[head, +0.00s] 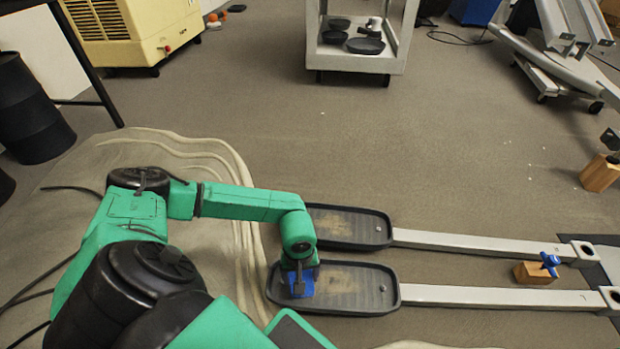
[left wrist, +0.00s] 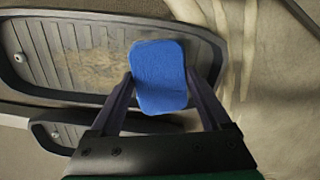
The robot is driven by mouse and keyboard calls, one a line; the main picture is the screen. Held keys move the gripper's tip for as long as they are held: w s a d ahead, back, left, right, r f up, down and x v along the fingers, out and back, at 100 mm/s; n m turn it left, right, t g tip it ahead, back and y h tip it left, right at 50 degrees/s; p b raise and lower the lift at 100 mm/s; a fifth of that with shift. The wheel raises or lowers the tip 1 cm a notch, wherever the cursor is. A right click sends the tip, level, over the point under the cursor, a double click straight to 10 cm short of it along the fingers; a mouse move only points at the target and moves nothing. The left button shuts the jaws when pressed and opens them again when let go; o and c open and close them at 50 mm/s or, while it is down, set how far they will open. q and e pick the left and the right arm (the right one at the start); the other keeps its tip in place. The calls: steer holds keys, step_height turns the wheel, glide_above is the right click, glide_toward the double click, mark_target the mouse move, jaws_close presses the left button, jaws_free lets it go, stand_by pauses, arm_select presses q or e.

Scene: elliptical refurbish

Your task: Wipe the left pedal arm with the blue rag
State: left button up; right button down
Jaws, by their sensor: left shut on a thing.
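My left gripper (head: 298,264) is shut on the blue rag (head: 301,285), a flat pad with rounded corners. The rag (left wrist: 158,75) shows between both fingers in the left wrist view. It is over the left end of the nearer black foot pedal (head: 370,291), which has a brownish worn patch; whether the rag touches it I cannot tell. The nearer pedal arm (head: 500,297) is a pale metal bar running right from this pedal. The farther pedal arm (head: 480,245) runs parallel, with its own worn black pedal (head: 335,228). My right gripper is out of view.
A wooden block (head: 534,274) with a blue clamp (head: 550,262) stands between the bars at right. A crumpled beige sheet (head: 180,148) covers the floor at left. A white cart (head: 360,62) stands at the back. Open floor lies beyond the pedals.

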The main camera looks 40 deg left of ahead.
arm_select(q)
steer(key=shift+r, duration=0.15)
steer(key=shift+w+d, duration=0.7)
steer(key=shift+d, duration=0.35)
steer(key=shift+w+d+r+b, duration=0.1)
steer(key=shift+w+d+b, duration=0.15)
steer(key=shift+w+d, duration=0.3)
steer(key=shift+w+d+f+b, duration=0.1)
steer(key=shift+w+d+b, duration=0.15)
steer(key=shift+d, duration=0.45)
steer(key=shift+w+d+r+b, duration=0.1)
steer(key=shift+w+d+b, duration=0.1)
steer(key=shift+w+d, duration=0.4)
steer(key=shift+w+d+r+b, duration=0.1)
steer(key=shift+w+d+b, duration=0.4)
steer(key=shift+d, duration=0.5)
steer(key=shift+w+d+r+b, duration=0.1)
steer(key=shift+w+d+b, duration=0.2)
steer(key=shift+w+d, duration=0.55)
steer(key=shift+w+d+b, duration=0.4)
steer(key=shift+w+d, duration=0.1)
steer(key=shift+d, duration=0.6)
steer(key=shift+w+d+b, duration=0.6)
steer(key=shift+w+d, duration=0.1)
steer(key=shift+d, duration=0.35)
steer(key=shift+w+d+r, duration=0.1)
steer(key=shift+w+d, duration=0.15)
steer(key=shift+d, duration=0.15)
steer(key=shift+r, duration=0.1)
